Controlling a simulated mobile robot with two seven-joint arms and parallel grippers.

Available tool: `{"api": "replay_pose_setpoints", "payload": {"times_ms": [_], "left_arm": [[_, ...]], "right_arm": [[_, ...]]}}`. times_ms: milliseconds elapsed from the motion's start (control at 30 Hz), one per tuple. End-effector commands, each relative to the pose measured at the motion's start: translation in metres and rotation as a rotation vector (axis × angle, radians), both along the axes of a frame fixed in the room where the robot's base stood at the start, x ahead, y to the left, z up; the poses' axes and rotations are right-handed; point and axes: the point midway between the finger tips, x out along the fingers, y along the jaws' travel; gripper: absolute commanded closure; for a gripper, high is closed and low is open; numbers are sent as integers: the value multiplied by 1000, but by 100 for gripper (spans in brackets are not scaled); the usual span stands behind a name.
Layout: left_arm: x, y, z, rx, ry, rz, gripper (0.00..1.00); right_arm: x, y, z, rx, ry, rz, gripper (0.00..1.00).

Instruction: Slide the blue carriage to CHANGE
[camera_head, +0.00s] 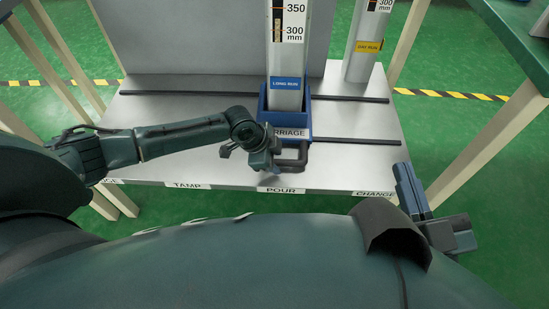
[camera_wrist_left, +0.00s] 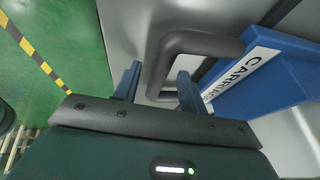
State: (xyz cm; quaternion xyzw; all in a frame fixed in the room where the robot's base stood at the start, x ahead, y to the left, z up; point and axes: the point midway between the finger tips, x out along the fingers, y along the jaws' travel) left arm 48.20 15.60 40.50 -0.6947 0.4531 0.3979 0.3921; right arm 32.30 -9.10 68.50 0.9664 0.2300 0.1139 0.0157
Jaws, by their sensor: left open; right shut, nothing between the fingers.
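The blue carriage (camera_head: 304,112) sits on the rails behind the POUR label (camera_head: 284,190), with a dark loop handle (camera_head: 302,153) at its front. The CHANGE label (camera_head: 375,194) is on the table's front edge, further right. My left gripper (camera_head: 268,163) is open at the left side of the handle. In the left wrist view, the open left gripper (camera_wrist_left: 158,72) has the handle's bar (camera_wrist_left: 162,62) showing between its fingers; contact cannot be told. The blue carriage also shows there (camera_wrist_left: 262,82). My right gripper (camera_head: 411,190) is shut and empty, beyond the table's right front corner.
A second column, marked DAY RUN (camera_head: 367,45), stands behind, to the right. Two dark rails (camera_head: 357,141) run across the grey table. The rails right of the carriage look clear. The TAMP label (camera_head: 187,185) is left.

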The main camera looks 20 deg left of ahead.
Motion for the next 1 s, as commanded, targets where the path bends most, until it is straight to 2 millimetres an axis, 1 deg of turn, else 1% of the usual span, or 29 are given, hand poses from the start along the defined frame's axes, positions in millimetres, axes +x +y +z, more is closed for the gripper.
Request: {"api": "replay_pose_setpoints", "payload": {"times_ms": [33,67,500,867,1000], "left_arm": [[0,0,0,0,0,0,61],[0,0,0,0,0,0,63],[0,0,0,0,1,0,99],[0,0,0,0,2,1,100],[0,-4,0,0,2,-1,100]], "right_arm": [[0,0,0,0,0,1,100],[0,0,0,-1,0,1,100],[0,0,-2,-5,2,3,100],[0,1,-3,-7,3,3,100],[1,0,-2,-7,2,2,100]]}}
